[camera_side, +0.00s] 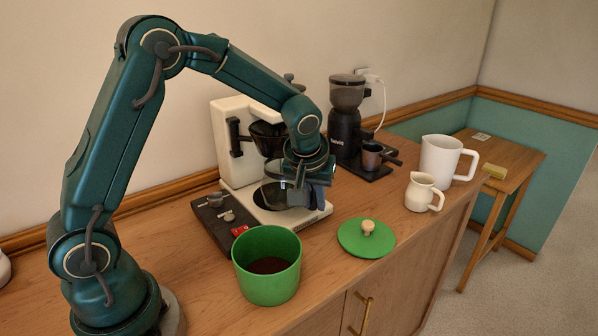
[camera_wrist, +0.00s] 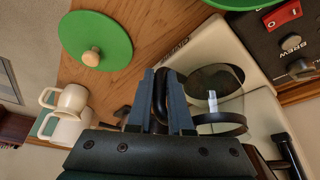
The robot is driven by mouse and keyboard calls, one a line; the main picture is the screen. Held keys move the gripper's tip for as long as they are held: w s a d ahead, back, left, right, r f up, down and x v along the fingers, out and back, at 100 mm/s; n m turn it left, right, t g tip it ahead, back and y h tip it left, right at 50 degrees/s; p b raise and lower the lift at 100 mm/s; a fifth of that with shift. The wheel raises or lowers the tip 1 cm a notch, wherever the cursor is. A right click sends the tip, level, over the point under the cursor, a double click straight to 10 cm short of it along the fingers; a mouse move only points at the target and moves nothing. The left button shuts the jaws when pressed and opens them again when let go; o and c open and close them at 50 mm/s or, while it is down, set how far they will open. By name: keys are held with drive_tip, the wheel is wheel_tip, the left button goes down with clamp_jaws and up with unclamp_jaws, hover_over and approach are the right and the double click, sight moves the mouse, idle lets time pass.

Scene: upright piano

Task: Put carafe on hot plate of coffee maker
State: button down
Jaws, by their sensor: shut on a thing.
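The coffee maker (camera_side: 228,125) is cream white with a black filter basket (camera_side: 268,140), a low base and a dark control strip. Its dark round hot plate (camera_wrist: 208,76) shows in the wrist view, partly through clear glass. The glass carafe (camera_wrist: 232,106) has a dark band and a black handle (camera_wrist: 160,92). My gripper (camera_side: 300,196) is shut on that handle, which stands between its fingers in the wrist view. The carafe is over the coffee maker's base, below the basket; my gripper hides part of it in the side view. I cannot tell whether it touches the plate.
An open green canister (camera_side: 267,264) with dark grounds stands in front, its green lid (camera_side: 366,238) beside it. A black grinder (camera_side: 347,120), a cream creamer (camera_side: 421,193) and a white pitcher (camera_side: 440,160) stand to the right. The counter's front edge is close to the lid.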

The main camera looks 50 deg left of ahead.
drive_tip(key=a, duration=0.3)
drive_tip(key=shift+a, duration=0.35)
drive_tip(key=shift+d+f, duration=0.1)
drive_tip(key=shift+f, duration=0.15)
drive_tip(key=shift+f, duration=0.1)
drive_tip(key=c, duration=0.8)
unclamp_jaws()
drive_tip(key=shift+f, duration=0.1)
drive_tip(key=shift+c, duration=0.2)
drive_tip(key=v, duration=1.1)
drive_tip(key=s+d+m+t+h, duration=0.1)
drive_tip(key=s+d+m, duration=0.2)
drive_tip(key=s, duration=0.5)
drive_tip(key=s+d+m+h, duration=0.1)
drive_tip(key=s+d+m, duration=0.2)
drive_tip(key=s, duration=0.5)
drive_tip(key=shift+s+d+m+t+h, duration=0.3)
drive_tip(key=shift+d+m+t, duration=0.1)
drive_tip(key=shift+d, duration=0.15)
